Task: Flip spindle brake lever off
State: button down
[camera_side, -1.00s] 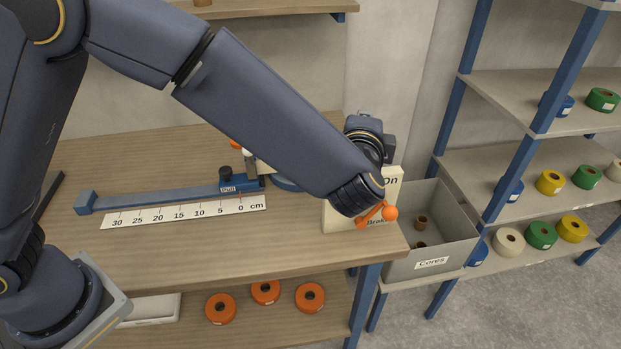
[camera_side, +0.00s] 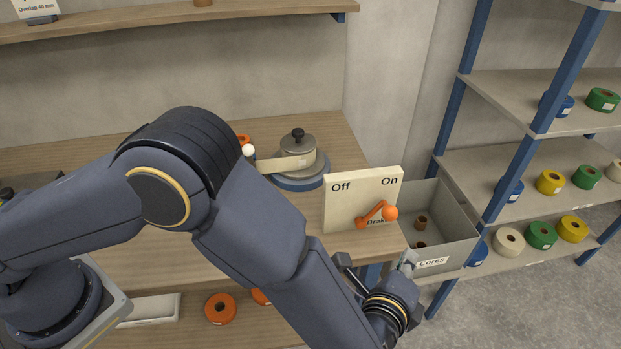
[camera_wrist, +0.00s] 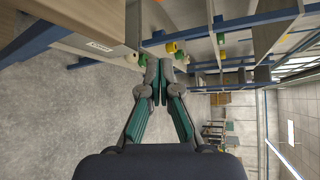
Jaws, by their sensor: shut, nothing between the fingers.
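The brake panel (camera_side: 345,195) is a cream board at the table's right end, marked "Off" at its upper left and "On" at its upper right. Its orange lever (camera_side: 375,213) slants up to the right from its pivot, and the ball knob (camera_side: 390,213) is on the "On" side. My gripper (camera_side: 408,260) is below and right of the knob in the side view, by the front of the cores bin, apart from the lever. In the wrist view my gripper's fingers (camera_wrist: 158,80) are together and empty. The lever is not seen there.
The grey "Cores" bin (camera_side: 460,222) stands right of the panel. The spindle (camera_side: 298,160) with a black knob is behind and left of it. Shelves with coloured rolls (camera_side: 541,236) stand at the right. Open floor (camera_wrist: 75,125) shows in the wrist view.

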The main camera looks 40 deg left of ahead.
aim_at(389, 213)
jog(key=w+a+f, duration=0.1)
jog(key=w+a, duration=0.3)
jog(key=w, duration=0.3)
jog(key=shift+w+a, duration=0.15)
jog(key=shift+w, duration=0.2)
jog(key=shift+s+a+r+n+t, duration=0.2)
jog(key=shift+a+n+t, duration=0.1)
jog(key=shift+t, duration=0.1)
dwell(0.4)
jog(key=shift+s+a+r+n+t, duration=0.4)
jog(key=shift+s+n+t, duration=0.05)
jog(key=shift+n+t, duration=0.15)
jog(key=shift+s+a+r, duration=0.35)
jog(key=shift+s+a, duration=0.25)
jog(key=shift+a, duration=0.05)
jog(key=shift+s+a+f, duration=0.2)
jog(key=shift+s+a, duration=0.75)
jog(key=shift+s, duration=0.05)
jog(key=shift+s+a+f, duration=0.2)
jog(key=shift+s+a, duration=0.7)
jog(key=shift+s, duration=0.05)
